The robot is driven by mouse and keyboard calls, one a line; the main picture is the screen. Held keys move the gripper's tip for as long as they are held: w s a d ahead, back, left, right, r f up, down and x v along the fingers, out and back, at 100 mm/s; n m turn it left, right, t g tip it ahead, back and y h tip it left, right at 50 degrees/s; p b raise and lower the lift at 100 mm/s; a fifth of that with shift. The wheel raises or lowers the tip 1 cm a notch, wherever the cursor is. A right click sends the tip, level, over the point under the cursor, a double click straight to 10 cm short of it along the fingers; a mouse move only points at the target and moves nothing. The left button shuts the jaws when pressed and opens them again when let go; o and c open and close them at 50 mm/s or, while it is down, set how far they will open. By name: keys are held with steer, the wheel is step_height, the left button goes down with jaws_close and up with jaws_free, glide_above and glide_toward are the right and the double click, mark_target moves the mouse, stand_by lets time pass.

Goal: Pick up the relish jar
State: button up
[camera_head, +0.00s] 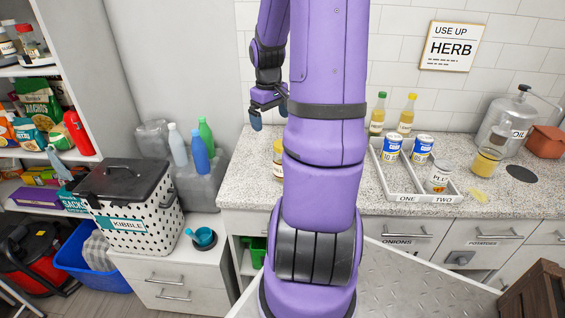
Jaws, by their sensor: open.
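No label reading relish can be made out. A jar with a yellowish lid (278,158) stands on the speckled counter (245,185), its right side partly hidden by my arm; its label is too small to read. My gripper (269,112) is open and empty, above and slightly left of that jar and apart from it. Another jar, with a label starting "PLU" (438,178), stands in the right part of a white divided tray (400,188) marked ONE and TWO. A glass jar with yellow contents (485,163) stands right of the tray.
Blue-and-white cans (392,147) stand in the tray, with yellow-capped and green-capped bottles (405,115) behind. A metal oil can (505,122) stands at the right. A dotted kibble bin (130,212) and several coloured bottles (200,155) are left of the counter.

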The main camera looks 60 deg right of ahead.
steer(key=shift+y, duration=0.3)
steer(key=s+d+f, duration=0.1)
steer(key=d+f, duration=0.2)
steer(key=shift+s, duration=0.35)
step_height(320, 180, down, 4)
steer(key=shift+f, duration=0.15)
steer(key=shift+s+f, duration=0.15)
steer(key=shift+f, duration=1.45)
steer(key=shift+s+f, duration=0.1)
steer(key=shift+f, duration=1.45)
steer(key=c, duration=1.2)
steer(key=shift+r, duration=0.15)
